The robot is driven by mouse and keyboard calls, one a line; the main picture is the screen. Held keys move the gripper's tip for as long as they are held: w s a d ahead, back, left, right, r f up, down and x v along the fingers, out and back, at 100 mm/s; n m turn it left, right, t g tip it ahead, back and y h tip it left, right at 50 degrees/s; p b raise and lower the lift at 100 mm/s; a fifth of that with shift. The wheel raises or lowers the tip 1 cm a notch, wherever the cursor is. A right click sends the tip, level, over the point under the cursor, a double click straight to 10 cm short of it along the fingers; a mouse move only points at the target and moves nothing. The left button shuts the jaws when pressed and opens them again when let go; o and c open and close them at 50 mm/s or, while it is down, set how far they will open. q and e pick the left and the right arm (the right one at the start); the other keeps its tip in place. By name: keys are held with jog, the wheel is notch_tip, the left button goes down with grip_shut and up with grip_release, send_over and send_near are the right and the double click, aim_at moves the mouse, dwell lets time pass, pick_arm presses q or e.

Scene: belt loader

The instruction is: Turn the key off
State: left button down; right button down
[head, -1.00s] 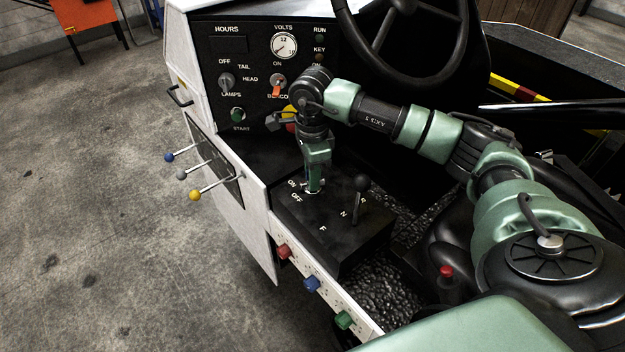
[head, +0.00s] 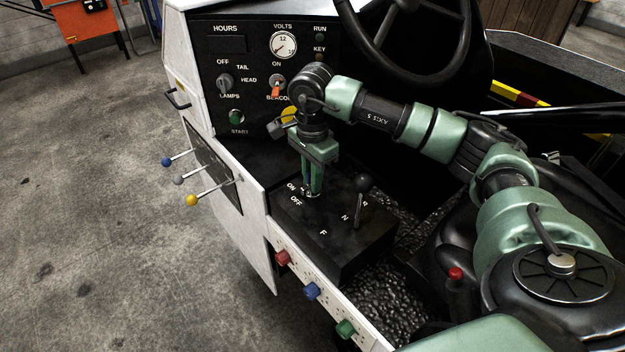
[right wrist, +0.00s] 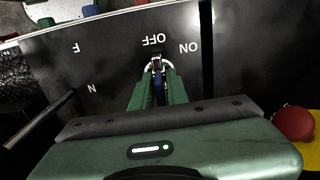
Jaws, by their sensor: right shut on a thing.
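The key switch (right wrist: 156,64) sits on top of the black console box, between its white ON and OFF labels. My right gripper (head: 312,191) points straight down on it and is shut on the key. In the right wrist view the green fingers of the right gripper (right wrist: 157,74) close around the small dark key (right wrist: 158,97), which lies roughly in line with the OFF label. The fingers hide most of the key, so its exact angle is hard to tell. My left gripper is not in view.
The black shift lever (head: 360,201) stands close to the right of the gripper. The dash panel (head: 255,60) with switches and a volt gauge (head: 284,44) is behind it. The steering wheel (head: 408,78) is above right. Coloured side knobs (head: 312,290) line the front edge.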

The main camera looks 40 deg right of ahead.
dwell(0.5)
jog(key=c, duration=1.4)
grip_release()
jog(key=shift+r, duration=0.1)
notch_tip(320, 180, up, 8)
jog(key=p, duration=0.5)
jog(key=shift+f, duration=0.25)
